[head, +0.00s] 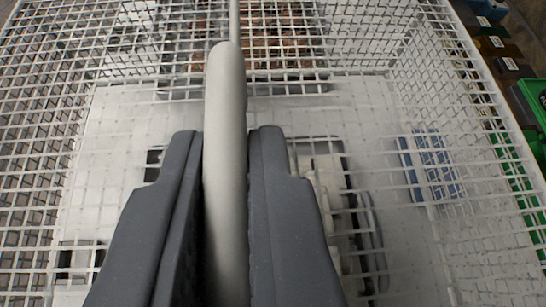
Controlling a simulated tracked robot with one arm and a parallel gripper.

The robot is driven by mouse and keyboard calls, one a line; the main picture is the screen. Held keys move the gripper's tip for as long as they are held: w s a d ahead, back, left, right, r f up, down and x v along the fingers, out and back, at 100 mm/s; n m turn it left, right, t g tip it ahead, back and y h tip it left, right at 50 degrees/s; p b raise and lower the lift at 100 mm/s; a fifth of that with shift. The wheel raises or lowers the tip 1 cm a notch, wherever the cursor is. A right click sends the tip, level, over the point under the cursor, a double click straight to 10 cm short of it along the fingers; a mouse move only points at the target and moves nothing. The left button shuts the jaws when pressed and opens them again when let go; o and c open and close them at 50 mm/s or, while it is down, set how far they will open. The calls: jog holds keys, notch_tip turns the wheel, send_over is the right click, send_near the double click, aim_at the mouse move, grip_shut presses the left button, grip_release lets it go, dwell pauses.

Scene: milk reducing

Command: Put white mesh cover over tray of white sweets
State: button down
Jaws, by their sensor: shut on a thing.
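The white mesh cover (470,55) fills most of the head view, its wire grid spreading out on all sides of my gripper. My gripper (224,138) has its two dark fingers shut on a thick pale grey-white handle bar (226,75) of the cover, which runs up the middle of the picture. I cannot pick out the tray of white sweets with certainty. Pale, dark-edged shapes (322,175) show through the mesh beside and below the right finger, partly hidden by the finger and the wires.
A white surface (365,115) lies beyond the mesh. A blue item (432,165) shows on it at the right. Reddish-brown stuff (272,40) shows at the top. Green and dark boxes (512,66) line the right edge. Patterned brown flooring (28,175) shows at the left.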

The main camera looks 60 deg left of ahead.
jog(key=shift+f+b, duration=0.45)
jog(key=shift+f, duration=0.1)
jog(key=shift+a+f+b, duration=0.2)
jog(key=shift+f+b, duration=0.5)
jog(key=shift+b, duration=0.2)
jog(key=shift+f+b, duration=0.45)
jog(key=shift+b, duration=0.1)
notch_tip(320, 180, down, 6)
jog(key=shift+f, duration=0.15)
jog(key=shift+f+p, duration=0.25)
jog(key=shift+p, duration=0.2)
jog(key=c, duration=1.4)
grip_release()
